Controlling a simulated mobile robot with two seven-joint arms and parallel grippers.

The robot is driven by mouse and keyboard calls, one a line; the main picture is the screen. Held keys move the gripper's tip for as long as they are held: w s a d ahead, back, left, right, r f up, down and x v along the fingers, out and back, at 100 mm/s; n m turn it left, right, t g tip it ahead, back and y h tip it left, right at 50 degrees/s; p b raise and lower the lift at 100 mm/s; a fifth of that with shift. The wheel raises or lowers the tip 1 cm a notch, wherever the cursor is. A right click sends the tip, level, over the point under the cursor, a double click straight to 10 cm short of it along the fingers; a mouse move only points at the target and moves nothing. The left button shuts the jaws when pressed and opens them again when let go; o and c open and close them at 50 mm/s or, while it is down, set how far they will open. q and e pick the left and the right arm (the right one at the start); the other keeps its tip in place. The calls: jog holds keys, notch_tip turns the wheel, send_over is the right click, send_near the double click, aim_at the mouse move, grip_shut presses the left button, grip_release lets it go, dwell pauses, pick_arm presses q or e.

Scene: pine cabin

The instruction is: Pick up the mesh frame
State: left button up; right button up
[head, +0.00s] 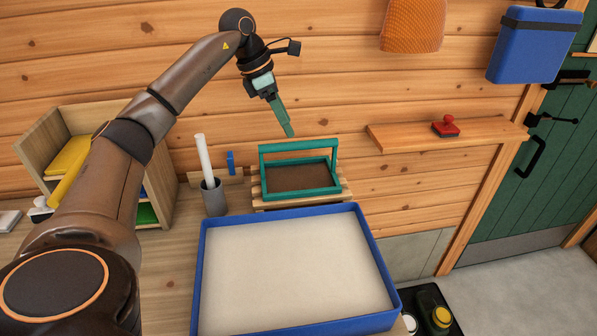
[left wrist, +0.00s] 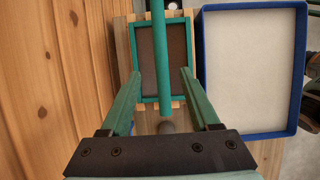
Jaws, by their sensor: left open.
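The mesh frame (head: 300,178) is a green rectangular frame with brown mesh and a raised green handle bar. It rests on a slatted wooden rack behind the blue tray. It also shows in the left wrist view (left wrist: 148,48), with its handle running lengthwise between my fingers. My left gripper (head: 290,133) is open and empty, pointing down above the handle. In the left wrist view the two green fingers of my left gripper (left wrist: 162,73) lie on either side of the bar, apart from it in the picture. My right gripper is not in view.
A blue tray (head: 376,255) with a pale filling stands in front of the rack (head: 302,203). A grey cup (head: 214,197) with a white roll is left of it. A wall shelf (head: 400,137) with a red stamp (head: 446,126) juts out at right. A wooden cubby (head: 70,115) stands at left.

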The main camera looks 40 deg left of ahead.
aim_at(298, 142)
pick_arm(q)
jog(key=x, duration=0.7)
jog(key=shift+w+d+f, duration=0.15)
jog(key=shift+d+f, duration=0.05)
jog(key=shift+c, duration=0.2)
grip_shut()
dwell(1.0)
